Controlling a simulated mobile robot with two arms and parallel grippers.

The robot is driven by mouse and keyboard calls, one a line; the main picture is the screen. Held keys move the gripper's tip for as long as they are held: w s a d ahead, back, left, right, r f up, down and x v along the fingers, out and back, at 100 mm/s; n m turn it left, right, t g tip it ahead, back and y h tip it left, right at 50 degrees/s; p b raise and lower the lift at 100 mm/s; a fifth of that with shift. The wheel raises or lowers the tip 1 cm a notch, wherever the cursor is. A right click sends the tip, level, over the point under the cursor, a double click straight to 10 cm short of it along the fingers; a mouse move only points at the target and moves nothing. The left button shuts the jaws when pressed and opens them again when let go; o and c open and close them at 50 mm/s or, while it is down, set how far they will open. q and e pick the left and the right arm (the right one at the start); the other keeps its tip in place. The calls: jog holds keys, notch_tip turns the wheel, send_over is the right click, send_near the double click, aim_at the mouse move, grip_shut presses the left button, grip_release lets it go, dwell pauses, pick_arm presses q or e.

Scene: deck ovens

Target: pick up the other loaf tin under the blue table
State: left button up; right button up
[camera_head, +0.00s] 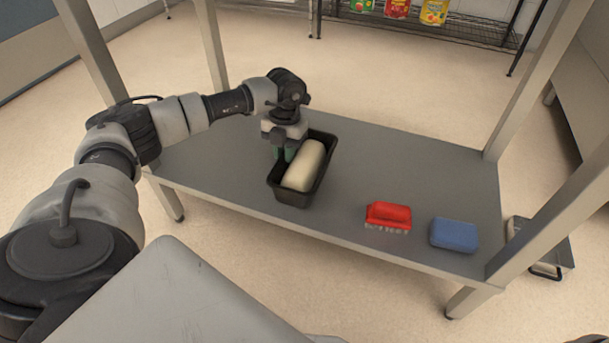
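A black loaf tin (291,198) stands on a grey lower shelf (400,165) between metal legs. A pale loaf or piece of dough (304,167) lies in the tin. My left gripper (284,154) points down at the far left side of the tin, with its green fingertips close to that wall. The fingertips are partly hidden, so I cannot tell whether they grip the wall or stand apart from it. My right gripper is not in view. No blue tabletop shows; the shelf and legs look grey.
A red brush (388,216) and a blue sponge-like block (454,235) lie on the shelf to the right of the tin. Table legs (535,80) stand at the shelf's corners. A wire rack (460,27) with colourful packages is at the back. The shelf's back right is clear.

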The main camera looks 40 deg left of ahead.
pick_arm(q)
grip_shut()
dwell(0.5)
